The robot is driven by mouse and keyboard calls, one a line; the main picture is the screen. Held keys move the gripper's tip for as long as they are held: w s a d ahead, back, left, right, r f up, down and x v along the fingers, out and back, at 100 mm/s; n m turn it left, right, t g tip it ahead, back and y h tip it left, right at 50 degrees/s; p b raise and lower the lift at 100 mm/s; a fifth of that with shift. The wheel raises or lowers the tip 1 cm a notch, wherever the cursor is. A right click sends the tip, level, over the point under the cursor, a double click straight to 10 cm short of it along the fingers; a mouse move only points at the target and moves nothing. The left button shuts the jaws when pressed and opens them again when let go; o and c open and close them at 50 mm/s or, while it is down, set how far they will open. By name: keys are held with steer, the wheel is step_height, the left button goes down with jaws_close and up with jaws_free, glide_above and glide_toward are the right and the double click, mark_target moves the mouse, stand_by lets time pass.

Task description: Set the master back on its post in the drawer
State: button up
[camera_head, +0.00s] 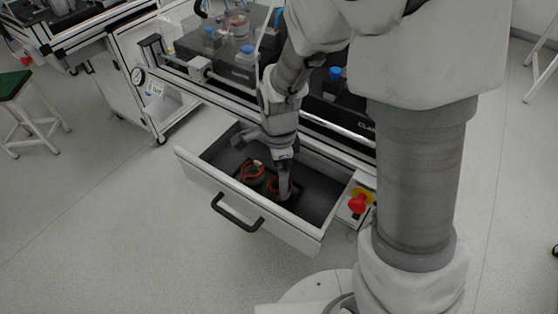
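The drawer (215,183) is pulled open and holds two dark, ring-shaped parts with orange-copper windings. One part (252,173) is on the left, and the other (272,187) is to its right. I cannot tell by looks which is the master. My gripper (285,192) points down into the drawer at the right-hand part, and its fingers overlap that part's right side in the picture. Whether the fingers are open or shut on it is too small to tell. The posts are not clearly visible, and the right-hand part is partly hidden by my gripper.
A black handle (237,213) is on the drawer's front. A red emergency button (357,203) on a yellow base is right of the drawer. The bench above carries blue-topped items (247,50). A gauge (138,76) is at left. The floor left of the drawer is clear.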

step_height(320, 180, up, 17)
steer(key=p, duration=0.5)
steer(key=shift+r, duration=0.2)
steer(key=s+d+r+n+t+p, duration=0.2)
steer(key=s+d+r+n+p, duration=0.3)
steer(key=r+n, duration=0.3)
steer(key=s+d+r+n+t+p, duration=0.3)
steer(key=s+d+r+n+p, duration=0.2)
steer(key=r, duration=0.8)
steer(key=shift+s+d+n+t+p, duration=0.3)
steer(key=shift+s+n+p, duration=0.25)
steer(key=shift+s+n, duration=0.9)
steer(key=shift+w+n, duration=0.25)
steer(key=shift+w, duration=0.05)
